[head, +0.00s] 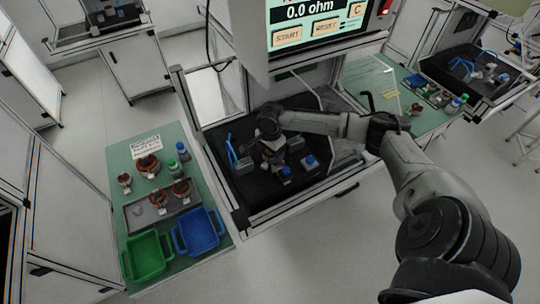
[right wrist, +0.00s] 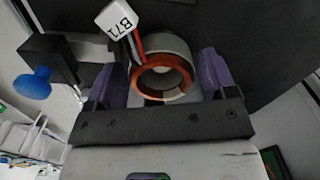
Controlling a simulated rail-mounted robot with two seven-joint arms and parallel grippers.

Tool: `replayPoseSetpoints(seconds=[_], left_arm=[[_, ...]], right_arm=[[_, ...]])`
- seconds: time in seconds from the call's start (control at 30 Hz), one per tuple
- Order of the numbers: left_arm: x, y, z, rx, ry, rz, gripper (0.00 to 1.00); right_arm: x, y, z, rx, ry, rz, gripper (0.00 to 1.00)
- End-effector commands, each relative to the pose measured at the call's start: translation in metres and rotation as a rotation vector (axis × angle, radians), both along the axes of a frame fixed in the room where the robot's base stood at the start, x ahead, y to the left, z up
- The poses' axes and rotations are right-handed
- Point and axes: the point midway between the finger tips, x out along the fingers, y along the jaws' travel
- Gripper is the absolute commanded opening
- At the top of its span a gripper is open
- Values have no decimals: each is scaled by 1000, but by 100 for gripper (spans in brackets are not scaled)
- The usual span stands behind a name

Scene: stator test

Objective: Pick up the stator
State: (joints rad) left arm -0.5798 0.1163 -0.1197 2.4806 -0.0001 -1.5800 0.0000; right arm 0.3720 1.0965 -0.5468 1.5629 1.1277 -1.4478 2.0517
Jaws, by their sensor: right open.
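In the right wrist view a stator (right wrist: 165,72) with a grey ring and copper winding shows end-on between the fingers of my right gripper (right wrist: 158,72). My left gripper is not in view.
Blue-knobbed clamps (head: 310,161) stand close to the right gripper; one blue knob (right wrist: 33,84) shows beside it. The test screen (head: 312,18) reads 0.0 ohm. On the left green table (head: 118,158) are several stators, a green bin (head: 148,254) and a blue bin (head: 198,232).

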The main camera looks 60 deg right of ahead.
Motion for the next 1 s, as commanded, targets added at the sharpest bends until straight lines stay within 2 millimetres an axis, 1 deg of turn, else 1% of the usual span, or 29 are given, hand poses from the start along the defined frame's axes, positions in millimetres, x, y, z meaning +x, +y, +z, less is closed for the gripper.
replayPoseSetpoints(seconds=[0.17,0.67,1.0], left_arm=[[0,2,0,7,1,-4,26],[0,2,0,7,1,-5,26],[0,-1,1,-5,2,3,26]], right_arm=[[0,0,0,0,-1,0,78],[0,0,0,0,-1,0,31],[1,0,4,0,-3,0,30]])
